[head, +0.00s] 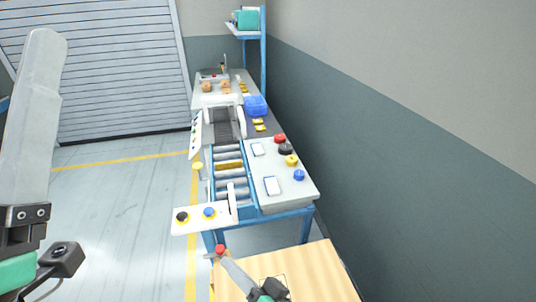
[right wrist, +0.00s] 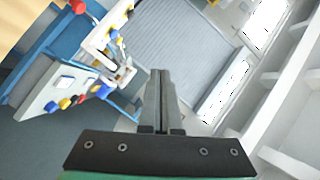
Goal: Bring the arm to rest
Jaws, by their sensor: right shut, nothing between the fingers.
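My right gripper (head: 226,258) shows at the bottom of the head view, above the wooden table and pointing up and left. In the right wrist view its two grey fingers (right wrist: 160,75) lie together, shut with nothing between them. My left gripper (head: 42,40) is large at the left edge of the head view, close to the camera and pointing up. Only one broad grey finger face shows, so its opening cannot be told. Nothing is seen held in it.
A wooden table (head: 318,272) lies below my right gripper. Beyond stands the bench with rollers (head: 232,190) and a button panel (head: 270,162). A red button (head: 220,249) shows near the right fingertips. A wall (head: 400,160) is on the right; open floor (head: 110,220) is on the left.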

